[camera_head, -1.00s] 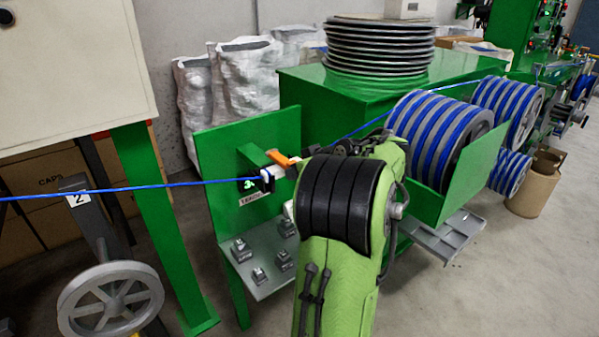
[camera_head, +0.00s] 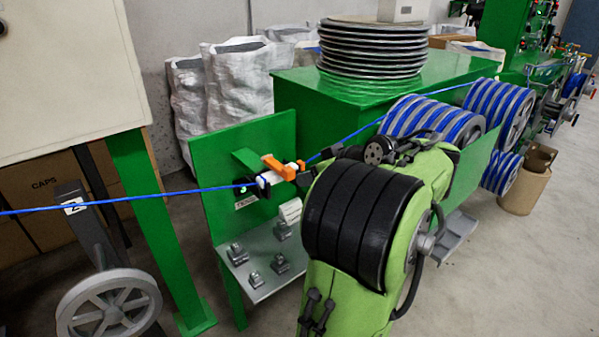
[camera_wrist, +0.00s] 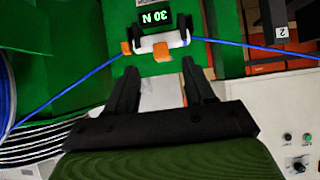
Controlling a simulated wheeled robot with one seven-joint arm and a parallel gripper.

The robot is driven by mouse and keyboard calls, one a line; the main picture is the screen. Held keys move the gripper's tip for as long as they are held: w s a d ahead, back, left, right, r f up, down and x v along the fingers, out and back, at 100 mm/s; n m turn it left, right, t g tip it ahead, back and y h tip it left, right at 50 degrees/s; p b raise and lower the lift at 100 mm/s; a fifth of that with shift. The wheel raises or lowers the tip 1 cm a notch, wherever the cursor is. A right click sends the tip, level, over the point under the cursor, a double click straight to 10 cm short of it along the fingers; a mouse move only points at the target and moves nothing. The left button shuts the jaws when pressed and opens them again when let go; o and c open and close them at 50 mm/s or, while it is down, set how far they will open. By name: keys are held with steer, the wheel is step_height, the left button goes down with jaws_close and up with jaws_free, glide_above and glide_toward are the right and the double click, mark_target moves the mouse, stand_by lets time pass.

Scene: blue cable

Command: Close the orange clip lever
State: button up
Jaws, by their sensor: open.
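The orange clip lever (camera_head: 279,167) sits on a white clip body (camera_head: 264,178) at the front of the green panel. In the wrist view the orange lever (camera_wrist: 163,53) shows at the middle of the white clip (camera_wrist: 172,40), upside down, with the "30 N" display beside it. The blue cable (camera_head: 150,195) runs through the clip. My gripper (camera_wrist: 160,88) is open and empty, its two black fingers pointing at the clip with a gap left between them and the lever. In the head view my arm hides most of the gripper.
The green panel (camera_head: 235,150) stands behind the clip, with a grey shelf (camera_head: 262,287) of small metal blocks below it. A grey handwheel (camera_head: 108,306) is at the lower left.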

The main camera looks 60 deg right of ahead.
steer(key=p+v, duration=0.1)
steer(key=v, duration=0.4)
steer(key=shift+s+a+r, duration=0.1)
steer(key=shift+s, duration=0.05)
